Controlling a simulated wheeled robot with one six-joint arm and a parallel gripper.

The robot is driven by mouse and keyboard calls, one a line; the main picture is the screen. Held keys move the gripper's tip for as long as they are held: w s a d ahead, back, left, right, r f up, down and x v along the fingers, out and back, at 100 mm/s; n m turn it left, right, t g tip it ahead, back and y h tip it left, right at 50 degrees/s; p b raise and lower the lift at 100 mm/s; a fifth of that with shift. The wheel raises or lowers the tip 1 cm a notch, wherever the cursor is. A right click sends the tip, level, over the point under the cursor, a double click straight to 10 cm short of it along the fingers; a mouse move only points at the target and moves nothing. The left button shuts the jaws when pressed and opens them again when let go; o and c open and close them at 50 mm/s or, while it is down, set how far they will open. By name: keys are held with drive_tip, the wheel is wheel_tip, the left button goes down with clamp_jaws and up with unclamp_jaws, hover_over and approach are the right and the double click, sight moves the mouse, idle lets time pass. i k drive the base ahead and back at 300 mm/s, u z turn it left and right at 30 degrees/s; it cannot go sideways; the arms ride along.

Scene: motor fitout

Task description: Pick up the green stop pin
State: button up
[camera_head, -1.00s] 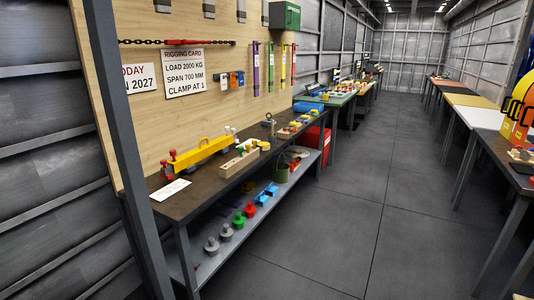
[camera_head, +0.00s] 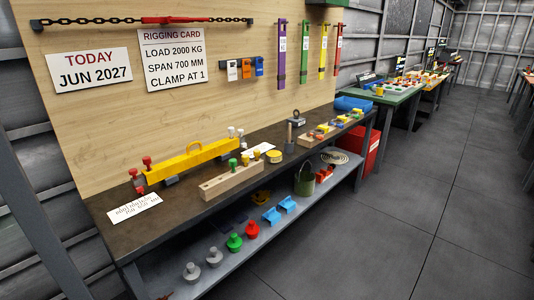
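A wooden block (camera_head: 232,181) lies on the dark bench top, in front of a yellow beam. A small green pin (camera_head: 233,164) stands upright in it. A larger green knobbed piece (camera_head: 234,242) sits on the lower shelf. Which green piece is the stop pin is not marked. My gripper is not in view.
The yellow beam (camera_head: 195,160) has red pins (camera_head: 147,161) at its left end and pale pins (camera_head: 231,132) at its right. A white card (camera_head: 134,208) lies at the bench's near left. Grey weights (camera_head: 214,256) stand on the shelf. The aisle floor (camera_head: 400,210) is clear.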

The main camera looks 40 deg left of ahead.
sight(233, 162)
drive_tip(key=u, duration=0.15)
drive_tip(key=i, duration=1.65)
drive_tip(key=u, duration=1)
drive_tip(key=i, duration=0.95)
drive_tip(key=u, duration=1.45)
drive_tip(key=i, duration=0.65)
drive_tip(key=u, duration=0.4)
